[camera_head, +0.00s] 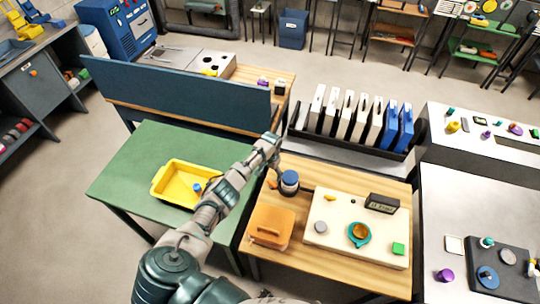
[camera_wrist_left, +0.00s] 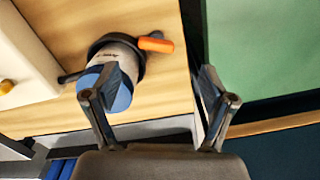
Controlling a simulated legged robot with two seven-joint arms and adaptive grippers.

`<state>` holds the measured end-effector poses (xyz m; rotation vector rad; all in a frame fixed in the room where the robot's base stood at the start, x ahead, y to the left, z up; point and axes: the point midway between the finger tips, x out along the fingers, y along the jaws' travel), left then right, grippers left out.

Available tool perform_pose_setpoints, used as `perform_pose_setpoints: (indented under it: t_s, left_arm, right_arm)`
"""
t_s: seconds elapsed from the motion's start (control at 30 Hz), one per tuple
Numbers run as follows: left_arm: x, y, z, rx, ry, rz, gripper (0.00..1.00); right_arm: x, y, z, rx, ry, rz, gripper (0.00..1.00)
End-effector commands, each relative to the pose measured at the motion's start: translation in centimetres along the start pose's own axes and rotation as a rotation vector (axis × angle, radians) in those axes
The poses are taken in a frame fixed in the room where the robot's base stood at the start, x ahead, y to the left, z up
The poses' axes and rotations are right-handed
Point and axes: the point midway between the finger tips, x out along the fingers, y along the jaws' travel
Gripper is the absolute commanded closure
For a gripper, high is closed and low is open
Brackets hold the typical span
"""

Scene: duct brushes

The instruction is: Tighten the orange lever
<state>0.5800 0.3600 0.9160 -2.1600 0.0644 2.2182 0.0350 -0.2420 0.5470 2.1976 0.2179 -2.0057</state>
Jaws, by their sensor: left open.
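The orange lever (camera_wrist_left: 155,44) sticks out from a dark ring clamp (camera_wrist_left: 137,60) in the left wrist view. The ring goes around a pale labelled jar with a blue top (camera_wrist_left: 121,97). In the head view the jar (camera_head: 290,180) stands at the back left of the wooden table, and the orange lever (camera_head: 272,184) shows small beside it. My left gripper (camera_head: 272,160) is above and just behind the jar, open and empty. In the wrist view its fingers (camera_wrist_left: 158,78) are apart, with the lever beyond the gap between them. The left finger overlaps the jar in the picture. My right gripper is not in view.
A cream board (camera_head: 325,240) with small items and a dark display lies right of the jar. An orange box (camera_head: 270,226) sits in front. A green table (camera_head: 140,175) with a yellow tray (camera_head: 162,188) is at left. A rack of upright panels (camera_head: 345,115) stands behind.

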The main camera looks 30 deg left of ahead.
Motion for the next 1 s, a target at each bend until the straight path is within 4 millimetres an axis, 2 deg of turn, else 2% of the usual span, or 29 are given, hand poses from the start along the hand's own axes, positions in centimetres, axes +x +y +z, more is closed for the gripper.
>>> perform_pose_setpoints:
  t_s: [1.0]
  left_arm:
    - [-7.7,-0.1,0.3,-0.001,0.000,-0.001,0.17]
  right_arm:
    - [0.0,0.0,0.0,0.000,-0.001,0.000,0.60]
